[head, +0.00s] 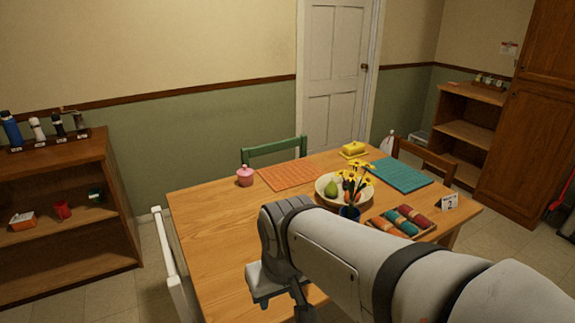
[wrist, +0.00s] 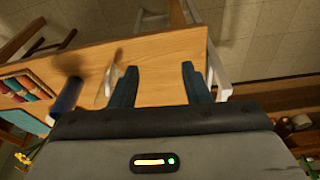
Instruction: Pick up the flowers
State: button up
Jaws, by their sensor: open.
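The flowers (head: 357,175) are yellow with dark centres and stand upright in a dark blue vase (head: 350,212) on the wooden table, in front of a cream bowl of fruit. My arm hides part of the table nearest me. In the wrist view, a blue cylinder that looks like the vase (wrist: 67,96) is at the left, and yellow petals with green leaves (wrist: 27,157) show at the lower left edge. My gripper (wrist: 158,80) is open, with bare table between its fingers. It is apart from the flowers and the vase.
The bowl (head: 326,187) holds a pear and other fruit. A tray of rolled cloths (head: 404,220) is right of the vase. Orange (head: 287,175) and teal (head: 402,174) mats, a pink jar (head: 245,176) and a yellow butter dish (head: 354,149) stand around. The table's left side is clear.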

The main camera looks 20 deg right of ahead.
jog(key=w+d+f+m+t+h+b, duration=0.1)
jog(key=w+d+f+t+h, duration=0.15)
jog(key=w+d, duration=0.85)
jog(key=m+t+h+b, duration=0.2)
jog(key=t+h+b, duration=0.1)
jog(key=t, duration=0.9)
send_near(353, 205)
jog(key=w+d, duration=0.2)
jog(key=w, duration=0.1)
jog(key=shift+y, duration=0.25)
jog(key=x, duration=0.2)
jog(key=p+x, duration=0.1)
jog(key=x, duration=0.1)
jog(key=a+p+x, duration=0.1)
jog(key=x, duration=0.2)
jog(key=shift+w+d+r, duration=0.1)
jog(key=shift+w+r, duration=0.05)
jog(key=shift+w, duration=0.1)
jog(key=shift+c, duration=0.3)
grip_shut()
